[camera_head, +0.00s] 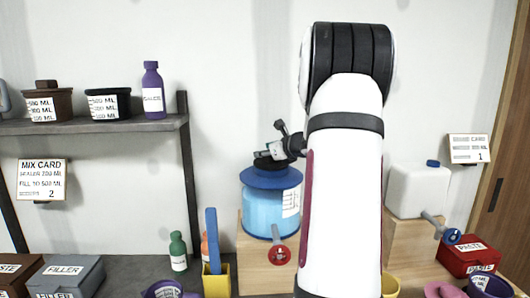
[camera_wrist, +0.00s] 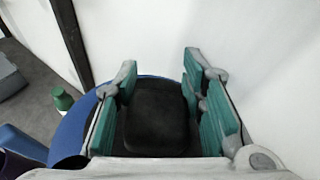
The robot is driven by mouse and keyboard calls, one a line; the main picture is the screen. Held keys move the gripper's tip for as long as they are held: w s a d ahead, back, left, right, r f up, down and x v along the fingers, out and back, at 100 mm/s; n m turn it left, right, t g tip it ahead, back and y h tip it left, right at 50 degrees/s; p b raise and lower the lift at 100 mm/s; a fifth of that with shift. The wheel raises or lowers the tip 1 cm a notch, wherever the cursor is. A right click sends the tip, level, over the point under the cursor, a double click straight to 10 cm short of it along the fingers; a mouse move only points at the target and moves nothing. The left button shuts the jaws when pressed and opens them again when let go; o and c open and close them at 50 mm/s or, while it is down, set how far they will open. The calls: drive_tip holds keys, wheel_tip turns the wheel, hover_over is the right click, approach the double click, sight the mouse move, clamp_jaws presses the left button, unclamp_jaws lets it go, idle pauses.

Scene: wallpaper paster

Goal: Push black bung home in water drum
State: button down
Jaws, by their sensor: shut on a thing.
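The blue water drum (camera_head: 262,208) stands on a wooden block, with a dark blue top and a red-handled tap low on its front. My gripper (camera_head: 268,153) is over the drum's top. In the wrist view my gripper (camera_wrist: 160,100) has its teal-padded fingers shut on the black bung (camera_wrist: 156,118), one on each side. In the head view the bung (camera_head: 267,163) shows as a dark shape at the drum's top. The drum's blue rim (camera_wrist: 70,135) shows around and below the fingers. The drum's opening is hidden, so I cannot tell how deep the bung sits.
A white canister (camera_head: 417,190) with a blue cap stands on a block at right. A yellow holder (camera_head: 216,282), a green bottle (camera_head: 178,252) and grey and brown boxes are on the bench left of the drum. A shelf (camera_head: 90,126) holds tubs and a purple bottle.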

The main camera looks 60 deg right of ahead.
drive_tip(key=shift+f+b, duration=0.3)
drive_tip(key=c, duration=1)
unclamp_jaws()
drive_tip(key=shift+o, duration=0.2)
drive_tip(key=v, duration=1.2)
drive_tip(key=shift+r, duration=0.1)
